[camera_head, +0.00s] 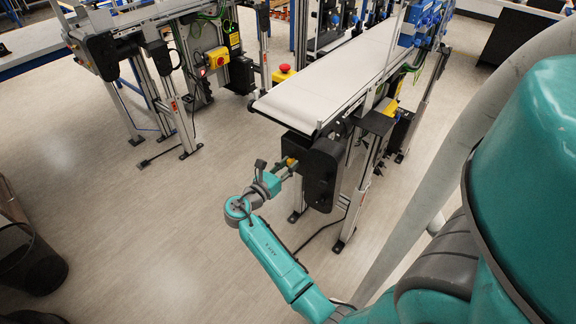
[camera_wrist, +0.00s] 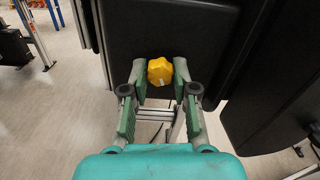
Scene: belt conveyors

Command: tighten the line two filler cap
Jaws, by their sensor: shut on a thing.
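The yellow filler cap (camera_wrist: 160,71) is on the dark housing (camera_wrist: 190,40) at the end of the conveyor, in the upper middle of the wrist view. My gripper (camera_wrist: 160,78) has a finger on each side of the cap and is shut on it. In the head view my gripper (camera_head: 287,168) reaches up to the black drive housing (camera_head: 322,172) under the near end of the white belt. The cap (camera_head: 291,162) shows there as a small yellow spot, partly hidden by the gripper.
The white conveyor belt (camera_head: 330,75) runs above the housing, with a red stop button (camera_head: 285,69) beside it. Another conveyor (camera_head: 150,15) stands at the upper left. A dark bin (camera_head: 30,262) is at the lower left. The floor (camera_head: 130,225) left of my arm is clear.

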